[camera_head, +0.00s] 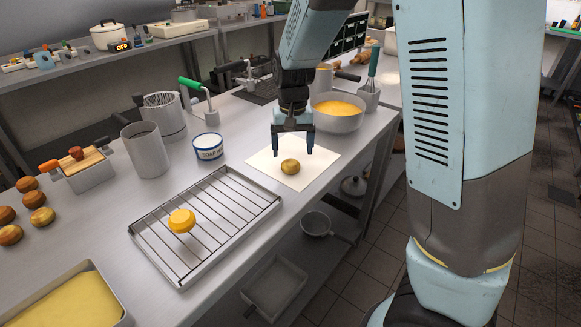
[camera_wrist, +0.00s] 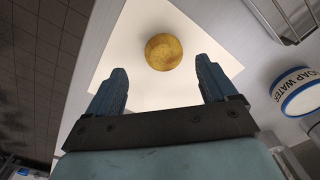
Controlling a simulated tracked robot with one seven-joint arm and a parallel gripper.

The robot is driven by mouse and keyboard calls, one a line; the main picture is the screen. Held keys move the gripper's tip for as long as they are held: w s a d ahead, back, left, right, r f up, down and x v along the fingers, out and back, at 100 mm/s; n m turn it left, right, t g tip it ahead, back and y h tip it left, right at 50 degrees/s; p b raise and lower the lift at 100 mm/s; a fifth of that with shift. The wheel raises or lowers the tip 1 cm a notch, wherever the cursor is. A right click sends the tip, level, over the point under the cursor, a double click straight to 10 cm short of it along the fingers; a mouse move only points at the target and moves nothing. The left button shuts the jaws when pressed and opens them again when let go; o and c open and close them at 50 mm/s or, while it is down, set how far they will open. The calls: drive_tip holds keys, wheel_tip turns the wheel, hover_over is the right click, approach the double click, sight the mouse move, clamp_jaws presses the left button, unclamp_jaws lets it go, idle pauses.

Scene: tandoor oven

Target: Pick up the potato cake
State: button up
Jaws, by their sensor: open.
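A round golden-brown potato cake (camera_head: 290,166) lies on a white sheet (camera_head: 262,166) on the metal counter. It also shows in the wrist view (camera_wrist: 163,52), with bare sheet around it. My gripper (camera_head: 293,152) is above the sheet, over or just behind the cake in the head view. Its two blue fingers are apart and nothing is between them. In the wrist view, my gripper (camera_wrist: 160,80) has one finger to each side, with the cake ahead of the gap between the tips. A yellow round piece (camera_head: 182,220) sits on the wire rack (camera_head: 232,218).
A bowl of yellow liquid (camera_head: 338,122) stands close behind my gripper. A soap water tub (camera_head: 207,150) is left of the sheet. Metal canisters (camera_head: 146,160), several brown rounds (camera_head: 26,184) and a yellow-filled tray (camera_head: 103,290) are further left.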

sight(290, 162)
drive_tip(key=shift+a+f, duration=0.15)
drive_tip(key=shift+f, duration=1)
drive_tip(key=shift+a+f, duration=0.15)
drive_tip(key=shift+f, duration=1)
drive_tip(key=shift+c, duration=0.2)
drive_tip(key=c, duration=1.1)
drive_tip(key=shift+r, duration=0.1)
